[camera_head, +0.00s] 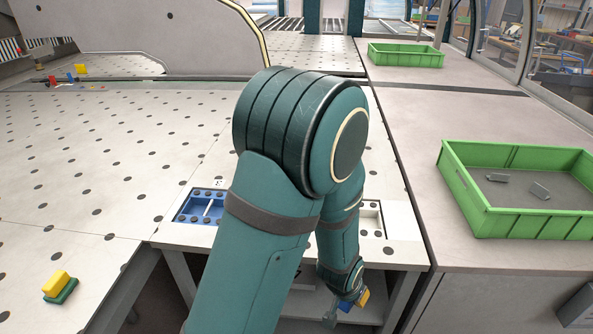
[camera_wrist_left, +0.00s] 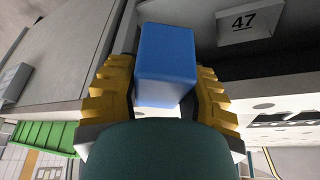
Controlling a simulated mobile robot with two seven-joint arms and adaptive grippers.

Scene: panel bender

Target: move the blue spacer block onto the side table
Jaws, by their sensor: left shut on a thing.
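The blue spacer block (camera_wrist_left: 166,62) is between the yellow ridged fingers of my left gripper (camera_wrist_left: 163,88) in the left wrist view, and they are shut on it. In the head view my left gripper (camera_head: 350,302) hangs low, in front of the small white table (camera_head: 404,255) and apparently below its top. A sliver of the blue block shows there; the rest is hidden. My left arm covers the middle of that table. I cannot tell from the pictures whether this is the side table. My right gripper is not in view.
A blue tray (camera_head: 190,208) is on the white table's left part. A green crate (camera_head: 520,225) with grey parts stands on the grey surface (camera_head: 465,115) at right; another crate (camera_head: 405,60) is farther back. A yellow and green object (camera_head: 58,287) lies on the perforated table (camera_head: 90,170).

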